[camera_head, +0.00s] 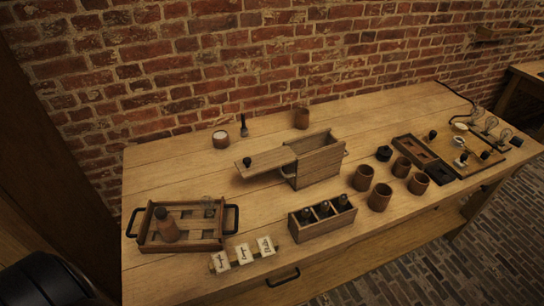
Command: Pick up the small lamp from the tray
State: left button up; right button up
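The tray (191,245) is a shallow wooden one with black handles at its left and right ends, on the left part of the bench. The small lamp (208,204) looks like a clear glass bulb, standing upright at the tray's back right; its base is too small to make out. Neither of my grippers is in view, and nothing touches the lamp.
A wooden box (318,162) with a slid-out lid stands mid-bench. A bottle rack (322,229), label cards (243,254) and several brown cups (380,197) are nearer the front. A board with bulbs (468,150) is at right. The bench is clear behind the tray.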

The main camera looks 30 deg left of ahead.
aim_at(206, 203)
jog(key=u, duration=1.45)
jog(key=j+z, duration=0.1)
